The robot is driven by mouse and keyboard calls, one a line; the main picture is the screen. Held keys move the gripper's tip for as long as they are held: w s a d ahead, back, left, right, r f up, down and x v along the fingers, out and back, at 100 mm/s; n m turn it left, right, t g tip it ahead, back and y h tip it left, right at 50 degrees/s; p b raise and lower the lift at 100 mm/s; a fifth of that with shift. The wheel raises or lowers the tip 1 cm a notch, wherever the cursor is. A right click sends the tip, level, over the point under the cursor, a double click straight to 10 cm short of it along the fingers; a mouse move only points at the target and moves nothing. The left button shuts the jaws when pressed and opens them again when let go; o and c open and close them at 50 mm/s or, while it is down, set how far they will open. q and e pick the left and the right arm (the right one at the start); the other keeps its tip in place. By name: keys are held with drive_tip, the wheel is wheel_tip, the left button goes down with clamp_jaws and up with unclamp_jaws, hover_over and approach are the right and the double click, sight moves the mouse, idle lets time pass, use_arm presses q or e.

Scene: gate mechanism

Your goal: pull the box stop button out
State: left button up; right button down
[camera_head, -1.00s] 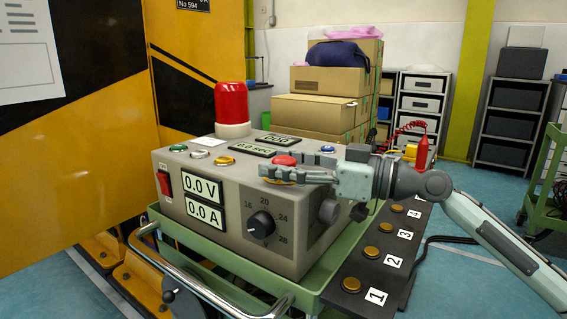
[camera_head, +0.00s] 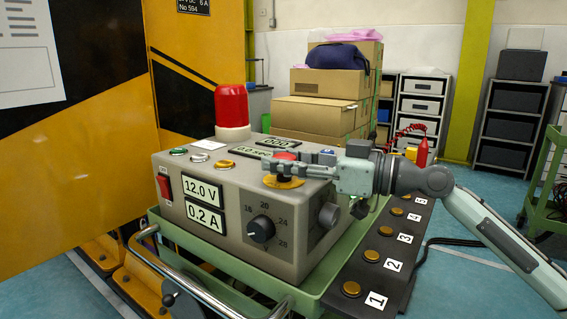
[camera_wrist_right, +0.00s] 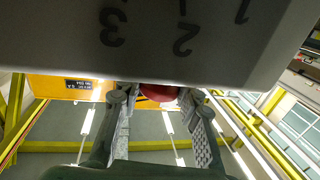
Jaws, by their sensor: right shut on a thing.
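The grey control box (camera_head: 225,215) stands on a green cart. Its red stop button (camera_head: 286,155) is on the top face, above a yellow plate (camera_head: 284,183). My right gripper (camera_head: 282,163) reaches in from the right and is shut on the stop button. The fingers hide part of the button. In the right wrist view the red button (camera_wrist_right: 158,92) sits between the two fingers. The box displays (camera_head: 203,203) read 12.0 V and 0.2 A. My left gripper is not in view.
A red lamp (camera_head: 232,107) stands at the back of the box top. A dark panel with numbered buttons (camera_head: 372,256) lies to the right, below my right arm. A yellow and black gate (camera_head: 60,160) fills the left. Cardboard boxes (camera_head: 318,114) are stacked behind.

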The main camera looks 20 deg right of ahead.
drive_tip(key=c, duration=1)
unclamp_jaws()
drive_tip(key=shift+r, duration=0.2)
drive_tip(key=v, duration=1.2)
